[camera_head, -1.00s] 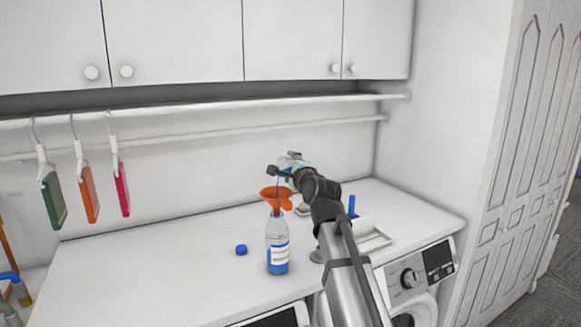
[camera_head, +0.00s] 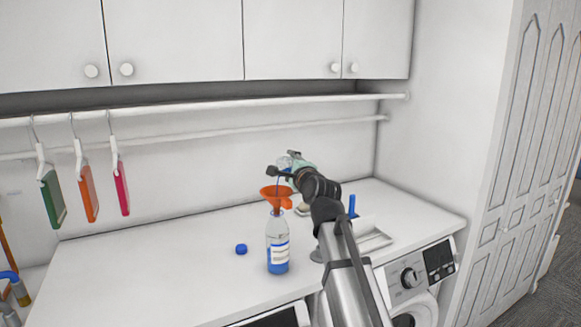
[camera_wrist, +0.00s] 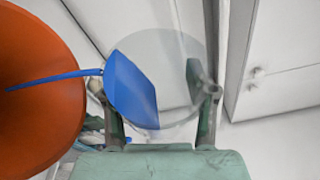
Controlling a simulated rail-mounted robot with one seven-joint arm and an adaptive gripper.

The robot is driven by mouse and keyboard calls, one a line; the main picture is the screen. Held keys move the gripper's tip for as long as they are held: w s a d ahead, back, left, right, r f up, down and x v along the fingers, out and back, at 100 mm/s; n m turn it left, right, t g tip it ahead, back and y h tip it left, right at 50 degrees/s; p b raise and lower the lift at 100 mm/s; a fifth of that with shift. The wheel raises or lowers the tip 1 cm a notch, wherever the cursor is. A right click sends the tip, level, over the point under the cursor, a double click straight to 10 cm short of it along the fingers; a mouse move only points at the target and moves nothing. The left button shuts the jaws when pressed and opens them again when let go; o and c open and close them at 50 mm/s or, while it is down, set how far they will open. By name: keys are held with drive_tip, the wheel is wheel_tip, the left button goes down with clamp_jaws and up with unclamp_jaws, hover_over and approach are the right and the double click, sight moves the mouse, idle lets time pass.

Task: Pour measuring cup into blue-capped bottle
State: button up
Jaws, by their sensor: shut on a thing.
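The clear measuring cup (camera_wrist: 175,52) is tilted in my gripper (camera_wrist: 163,95), which is shut on it. Blue liquid (camera_wrist: 132,90) lies in the cup, and a thin blue stream runs from its lip into the orange funnel (camera_wrist: 35,95). In the head view my gripper (camera_head: 283,165) holds the cup above and just right of the funnel (camera_head: 276,194). The funnel sits in the mouth of the clear bottle (camera_head: 278,240), which stands upright on the counter with blue liquid in its lower part. The blue cap (camera_head: 241,249) lies on the counter left of the bottle.
The white counter (camera_head: 150,265) is clear to the left. A white tray (camera_head: 372,239) and a blue upright item (camera_head: 352,205) are right of my arm. Hangers with coloured pieces (camera_head: 88,190) hang from a rail (camera_head: 200,106) under the cabinets.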

drive_tip(key=shift+s+a+f+n+t+b, duration=0.25)
drive_tip(key=shift+n+b, duration=0.4)
drive_tip(key=shift+b, duration=0.9)
drive_tip(key=shift+d+r+n+t+b, duration=0.1)
drive_tip(key=shift+n+t+b, duration=0.4)
drive_tip(key=shift+b, duration=1)
idle(4.9)
